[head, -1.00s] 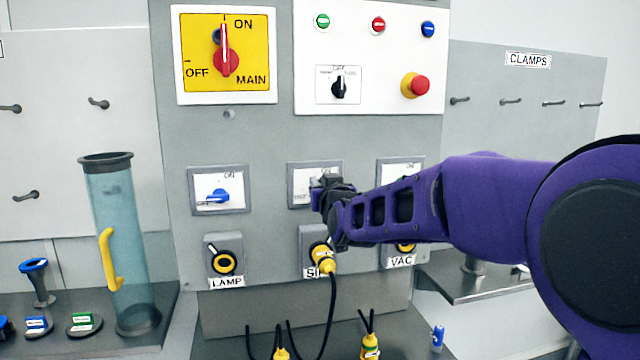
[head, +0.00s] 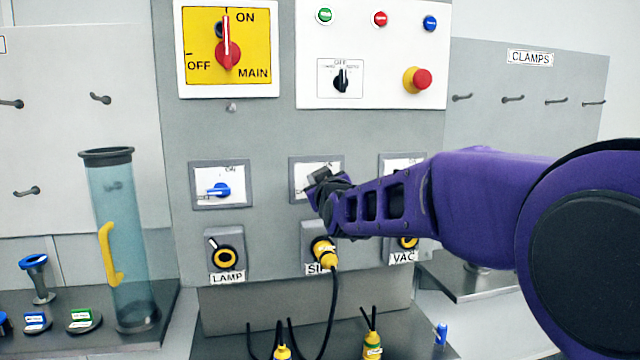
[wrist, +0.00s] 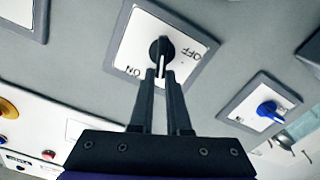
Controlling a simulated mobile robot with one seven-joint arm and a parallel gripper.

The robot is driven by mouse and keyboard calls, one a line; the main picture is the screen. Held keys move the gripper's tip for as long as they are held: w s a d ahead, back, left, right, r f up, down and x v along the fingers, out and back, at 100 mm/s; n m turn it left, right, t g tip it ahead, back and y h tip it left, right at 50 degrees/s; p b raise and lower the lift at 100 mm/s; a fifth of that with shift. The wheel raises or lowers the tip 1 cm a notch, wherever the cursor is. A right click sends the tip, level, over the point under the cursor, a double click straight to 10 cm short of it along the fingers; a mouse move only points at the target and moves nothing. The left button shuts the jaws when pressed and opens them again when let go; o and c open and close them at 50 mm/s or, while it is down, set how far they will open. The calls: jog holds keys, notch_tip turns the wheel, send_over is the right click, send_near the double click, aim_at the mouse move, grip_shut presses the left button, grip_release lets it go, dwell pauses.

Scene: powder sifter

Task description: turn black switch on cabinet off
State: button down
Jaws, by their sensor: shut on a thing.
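The black switch (wrist: 161,47) is a round knob with a white line, on a white plate (wrist: 140,45) in a grey frame on the cabinet. In the wrist view OFF is at its upper right and ON at its lower left; the white line runs down between my fingers. My gripper (wrist: 161,74) is shut on the knob's handle, with a fingertip on each side. In the head view my gripper (head: 318,190) is at the middle switch plate (head: 303,165) and hides the knob.
A blue switch (head: 219,190) is to the left. Above are the red main switch (head: 228,52), a small black selector (head: 341,81) and a red emergency button (head: 421,78). Below, a yellow plug (head: 325,252) with a black cable sits in the middle socket, close under my gripper.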

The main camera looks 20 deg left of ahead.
jog(key=n, duration=0.3)
jog(key=a+f+n+b, duration=0.1)
jog(key=n, duration=0.3)
jog(key=s+n+b, duration=0.1)
jog(key=n, duration=0.2)
jog(key=shift+a+f+n, duration=0.2)
jog(key=shift+f+n, duration=0.15)
jog(key=shift+n, duration=0.05)
jog(key=shift+f+n+b, duration=0.25)
jog(key=shift+n+b, duration=0.2)
jog(key=shift+n, duration=0.85)
jog(key=shift+w, duration=0.1)
jog(key=c, duration=0.9)
grip_release()
jog(key=shift+f, duration=0.1)
jog(key=shift+d, duration=0.1)
